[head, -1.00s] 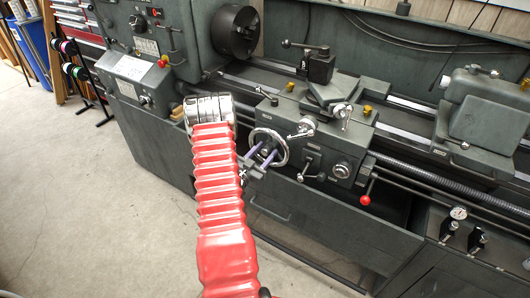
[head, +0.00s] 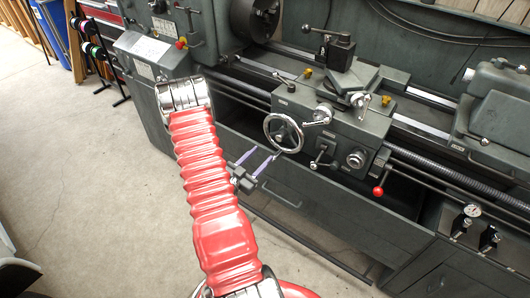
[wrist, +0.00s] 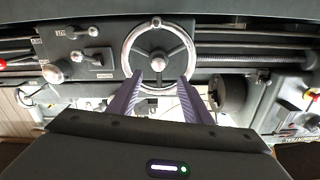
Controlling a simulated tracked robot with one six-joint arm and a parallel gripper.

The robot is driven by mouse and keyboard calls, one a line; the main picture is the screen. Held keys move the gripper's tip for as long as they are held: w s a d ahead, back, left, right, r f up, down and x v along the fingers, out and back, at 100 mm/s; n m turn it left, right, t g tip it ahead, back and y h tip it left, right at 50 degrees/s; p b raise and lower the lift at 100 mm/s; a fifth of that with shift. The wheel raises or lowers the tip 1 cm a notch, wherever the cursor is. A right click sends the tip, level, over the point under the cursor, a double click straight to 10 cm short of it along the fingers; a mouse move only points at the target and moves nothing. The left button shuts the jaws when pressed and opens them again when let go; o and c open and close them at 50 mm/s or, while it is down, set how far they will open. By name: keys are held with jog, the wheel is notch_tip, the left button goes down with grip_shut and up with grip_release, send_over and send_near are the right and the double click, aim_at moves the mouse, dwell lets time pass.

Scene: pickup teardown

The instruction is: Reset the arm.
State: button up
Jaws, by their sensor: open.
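My gripper (head: 258,163) is at the end of my red ribbed arm, in front of the lathe, just below and left of the carriage handwheel (head: 283,133). Its two purple fingers are apart with nothing between them. In the wrist view the gripper (wrist: 160,92) points at the same handwheel (wrist: 158,52), which shows upside down beyond the fingertips. The fingers overlap the wheel's rim in that picture; I cannot tell whether they touch it.
The grey-green lathe fills the right and back. A red-knobbed lever (head: 378,191) hangs from its carriage (head: 330,125). A tool post (head: 337,48) stands above. A spool rack (head: 103,65) and a blue bin (head: 55,30) stand at upper left. The concrete floor (head: 90,180) at left is clear.

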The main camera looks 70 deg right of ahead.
jog(key=shift+w+a, duration=0.1)
jog(key=shift+a, duration=0.2)
dwell(0.5)
